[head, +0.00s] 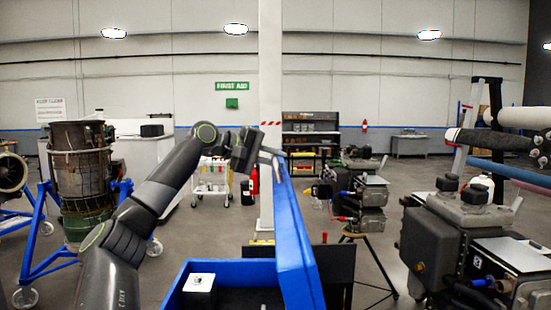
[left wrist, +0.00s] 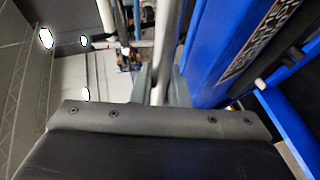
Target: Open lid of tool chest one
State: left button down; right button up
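The blue tool chest (head: 228,268) is at the bottom centre of the head view. Its blue lid (head: 297,245) stands raised, nearly upright, on the right side of the opening. My left gripper (head: 272,152) is at the lid's far upper end, its fingers close to the edge. In the left wrist view, a blue panel (left wrist: 222,60) lies right of the gripper (left wrist: 160,85), and a pale grey bar (left wrist: 163,45) shows between the fingers. I cannot tell whether they grip it. My right gripper is out of view.
A small white-topped item (head: 199,282) is in the chest's left part. A turbine on a blue stand (head: 80,180) is at left. Machinery (head: 455,230) crowds the right. A pillar (head: 270,70) stands behind the lid. Open floor lies between the left stand and the chest.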

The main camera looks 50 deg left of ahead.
pick_arm(q)
jog(key=c, duration=1.5)
grip_release()
jog(key=shift+f, duration=0.3)
jog(key=shift+o, duration=0.5)
jog(key=shift+r, duration=0.1)
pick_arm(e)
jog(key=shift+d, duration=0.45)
pick_arm(q)
jog(key=b+v, duration=0.8)
jog(key=v, duration=0.9)
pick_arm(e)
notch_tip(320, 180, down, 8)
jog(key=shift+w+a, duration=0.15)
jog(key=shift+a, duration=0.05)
pick_arm(q)
jog(key=shift+s+r, duration=0.1)
jog(key=shift+r, duration=0.05)
jog(key=shift+c, duration=0.2)
